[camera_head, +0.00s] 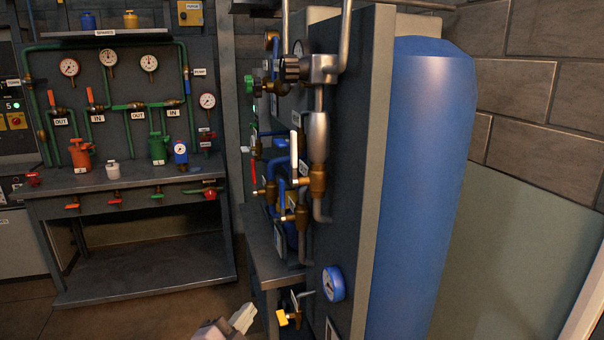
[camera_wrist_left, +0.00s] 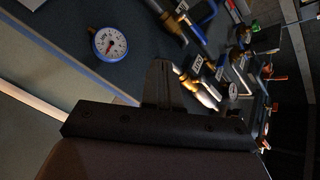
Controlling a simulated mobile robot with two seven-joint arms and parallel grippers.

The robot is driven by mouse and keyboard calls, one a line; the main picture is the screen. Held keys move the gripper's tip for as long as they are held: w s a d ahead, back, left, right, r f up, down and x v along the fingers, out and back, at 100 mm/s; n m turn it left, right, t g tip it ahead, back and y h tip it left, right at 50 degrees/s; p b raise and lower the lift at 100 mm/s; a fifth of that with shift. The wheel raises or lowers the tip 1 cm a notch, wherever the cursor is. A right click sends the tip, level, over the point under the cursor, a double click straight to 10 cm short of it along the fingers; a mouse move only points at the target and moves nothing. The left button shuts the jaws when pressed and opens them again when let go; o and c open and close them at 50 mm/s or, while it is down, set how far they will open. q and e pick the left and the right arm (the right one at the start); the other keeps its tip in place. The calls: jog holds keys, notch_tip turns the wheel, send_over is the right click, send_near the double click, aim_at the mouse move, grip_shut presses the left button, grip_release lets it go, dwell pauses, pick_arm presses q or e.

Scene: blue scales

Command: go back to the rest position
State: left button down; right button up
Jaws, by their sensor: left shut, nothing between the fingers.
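My left gripper (camera_head: 243,318) shows at the bottom edge of the head view, with a pale fingertip pointing up and right. It is shut and empty, left of a yellow-handled valve (camera_head: 283,318) and apart from it as far as I can tell. In the left wrist view its dark fingers (camera_wrist_left: 160,82) are together, with a blue-rimmed gauge (camera_wrist_left: 110,43) to their upper left. My right gripper is in neither view.
A tall blue cylinder (camera_head: 420,170) stands at the right. Beside it is a panel with pipes and valves (camera_head: 318,140); a blue gauge (camera_head: 333,284) sits low on it. A workbench (camera_head: 130,177) with pumps and gauges stands at the back left. The floor (camera_head: 160,320) before it is clear.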

pick_arm(q)
jog(key=s+a+f+n+g+y, duration=0.1)
jog(key=s+a+f+n+g, duration=0.1)
jog(key=s, duration=0.7)
jog(key=s+a+f+n+g+y+p, duration=0.1)
jog(key=s+a+f+n, duration=0.3)
jog(key=s+f, duration=0.5)
jog(key=s+a+f+n+g+y, duration=0.1)
jog(key=s+a+f+n+g, duration=0.2)
jog(key=s+f+n, duration=0.3)
jog(key=s, duration=0.3)
jog(key=shift+s+n+y, duration=0.35)
jog(key=shift+n+y, duration=0.05)
